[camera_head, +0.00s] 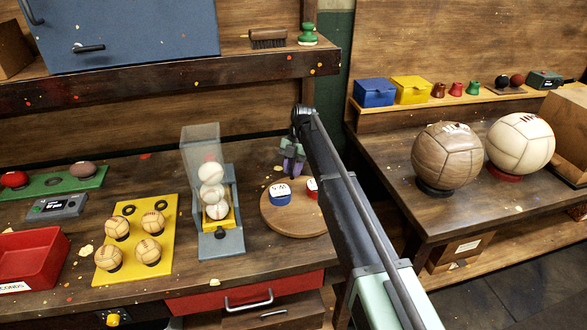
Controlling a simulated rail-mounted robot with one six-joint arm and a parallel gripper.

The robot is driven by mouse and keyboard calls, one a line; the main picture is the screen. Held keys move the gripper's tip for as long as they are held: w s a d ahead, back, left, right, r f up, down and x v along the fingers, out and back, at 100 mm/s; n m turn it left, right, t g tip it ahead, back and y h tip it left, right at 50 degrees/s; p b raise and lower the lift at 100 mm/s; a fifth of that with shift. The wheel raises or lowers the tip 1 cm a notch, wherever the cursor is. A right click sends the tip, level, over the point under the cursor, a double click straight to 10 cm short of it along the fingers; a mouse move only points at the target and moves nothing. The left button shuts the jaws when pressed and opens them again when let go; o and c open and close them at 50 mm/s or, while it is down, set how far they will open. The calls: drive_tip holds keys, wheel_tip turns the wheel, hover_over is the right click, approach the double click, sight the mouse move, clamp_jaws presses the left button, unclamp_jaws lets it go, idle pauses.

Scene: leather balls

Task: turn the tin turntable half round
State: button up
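The turntable (291,225) is a round, light wooden disc on the left bench; my arm hides its right edge. A blue tin (281,198) with a white lid stands on it, left of its middle. A red tin (312,190) with a white lid stands on its right side, partly hidden by my arm. My gripper (291,172) points down above the back of the turntable and looks apart from both tins. It is small and dark here, and I cannot tell whether its fingers are open or shut.
A grey dispenser (222,240) holding several white balls stands just left of the turntable. A yellow board (108,220) with several tan balls and a red tray (30,255) lie farther left. Two large balls, one brown (447,156), one cream (520,143), sit on the right bench.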

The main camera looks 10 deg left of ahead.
drive_tip(key=o, duration=0.4)
drive_tip(key=p+v, duration=0.7)
drive_tip(key=shift+r, duration=0.2)
